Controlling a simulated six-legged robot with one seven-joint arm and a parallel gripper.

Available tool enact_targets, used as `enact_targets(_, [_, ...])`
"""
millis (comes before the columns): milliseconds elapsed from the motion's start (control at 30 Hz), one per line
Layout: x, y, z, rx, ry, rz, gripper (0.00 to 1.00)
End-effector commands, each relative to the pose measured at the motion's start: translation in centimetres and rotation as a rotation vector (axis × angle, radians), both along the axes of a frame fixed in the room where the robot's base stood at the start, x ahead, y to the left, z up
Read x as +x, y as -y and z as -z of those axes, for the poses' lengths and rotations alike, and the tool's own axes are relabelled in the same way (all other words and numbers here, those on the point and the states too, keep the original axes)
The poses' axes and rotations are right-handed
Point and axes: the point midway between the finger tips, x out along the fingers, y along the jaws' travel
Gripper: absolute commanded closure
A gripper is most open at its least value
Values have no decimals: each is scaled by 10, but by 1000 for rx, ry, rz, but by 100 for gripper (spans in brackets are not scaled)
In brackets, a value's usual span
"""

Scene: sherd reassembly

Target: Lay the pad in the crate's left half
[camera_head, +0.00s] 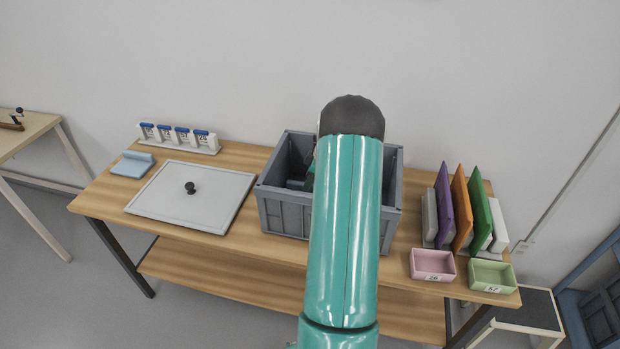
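The grey crate (284,216) stands at the middle of the table. My teal arm crosses in front of it and hides its middle and much of its right half. Inside its left half, a small dark blue-grey shape shows low down beside my arm; I cannot tell whether it is the pad or part of my gripper. My gripper's fingers are hidden behind my arm, at or over the crate. No other thing can be surely named as the pad.
A grey lid (212,201) with a black knob lies left of the crate. Purple (444,206), orange (461,207) and green (480,212) panels stand right, behind pink (432,265) and green (492,276) boxes.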

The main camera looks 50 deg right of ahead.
Motion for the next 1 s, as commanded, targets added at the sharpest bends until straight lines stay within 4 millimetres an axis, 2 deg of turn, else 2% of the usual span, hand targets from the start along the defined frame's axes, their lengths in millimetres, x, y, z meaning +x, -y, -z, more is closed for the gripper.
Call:
enact_targets(233, [0,0,-1,0,0,0,60])
enact_targets(367, [0,0,-9,-2,1,-1,60])
enact_targets(467, [-3,2,-22,-4,2,1,60])
enact_targets(800, [-29,14,-90,-4,2,2,60])
enact_targets(1000, [-40,18,-117,-2,1,1,60])
